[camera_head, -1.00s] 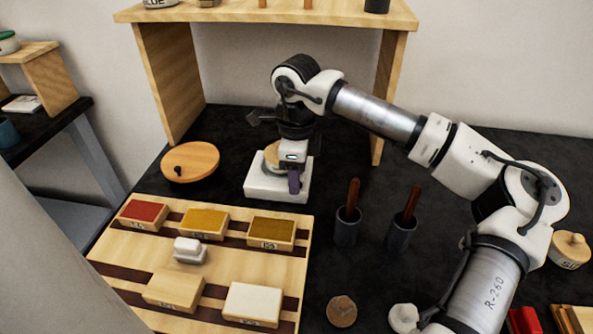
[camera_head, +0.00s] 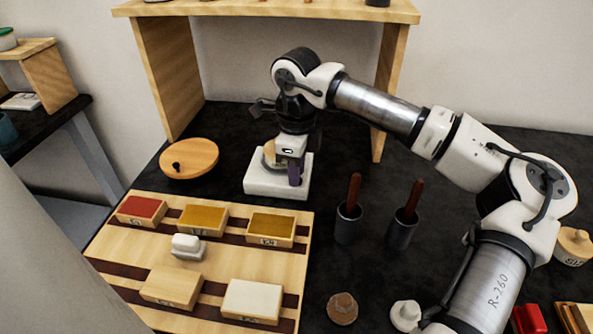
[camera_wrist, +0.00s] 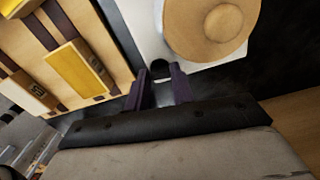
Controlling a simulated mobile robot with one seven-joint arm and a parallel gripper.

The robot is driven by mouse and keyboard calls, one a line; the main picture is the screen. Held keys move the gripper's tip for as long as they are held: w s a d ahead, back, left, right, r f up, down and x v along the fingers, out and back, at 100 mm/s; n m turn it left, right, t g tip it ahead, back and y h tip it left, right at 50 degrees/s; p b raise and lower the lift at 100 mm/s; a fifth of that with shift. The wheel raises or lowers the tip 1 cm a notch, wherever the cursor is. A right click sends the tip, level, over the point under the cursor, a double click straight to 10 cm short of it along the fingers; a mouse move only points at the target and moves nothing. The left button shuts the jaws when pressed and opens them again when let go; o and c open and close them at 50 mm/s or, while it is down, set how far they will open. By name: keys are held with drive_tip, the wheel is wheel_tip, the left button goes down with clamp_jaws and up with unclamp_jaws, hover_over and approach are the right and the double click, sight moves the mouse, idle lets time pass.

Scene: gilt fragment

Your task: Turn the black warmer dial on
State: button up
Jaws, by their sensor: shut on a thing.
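The white warmer (camera_head: 262,186) stands on the dark bench at the foot of the wooden shelf frame; its white top also shows in the wrist view (camera_wrist: 144,24). A pot with a round tan lid (camera_wrist: 216,24) sits on it, mostly hidden by my arm in the head view. The black dial (camera_wrist: 160,68) is at the warmer's edge, between my purple fingertips. My gripper (camera_head: 295,178) points down at the warmer's front right; its fingers also show in the wrist view (camera_wrist: 159,80), shut on the dial.
A wooden rack (camera_head: 215,257) with several colour blocks lies in front left. A round wooden lid (camera_head: 189,158) lies left of the warmer. Two dark cups (camera_head: 348,224) (camera_head: 401,231) with brown-handled tools stand to the right. The shelf frame (camera_head: 167,80) rises behind.

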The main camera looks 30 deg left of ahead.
drive_tip(key=m+b, duration=0.3)
drive_tip(key=m, duration=0.1)
drive_tip(key=shift+f, duration=0.15)
drive_tip(key=m+b, duration=0.1)
drive_tip(key=m, duration=0.3)
drive_tip(key=shift+b, duration=0.4)
drive_tip(key=m+b, duration=0.1)
drive_tip(key=m, duration=0.3)
drive_tip(key=shift+b, duration=0.4)
drive_tip(key=shift+m+b, duration=0.6)
drive_tip(key=shift+m, duration=1.5)
drive_tip(key=o, duration=1)
drive_tip(key=shift+r, duration=0.25)
wheel_tip(320, 180, up, 14)
drive_tip(key=shift+f+p, duration=0.2)
drive_tip(key=shift+p, duration=0.4)
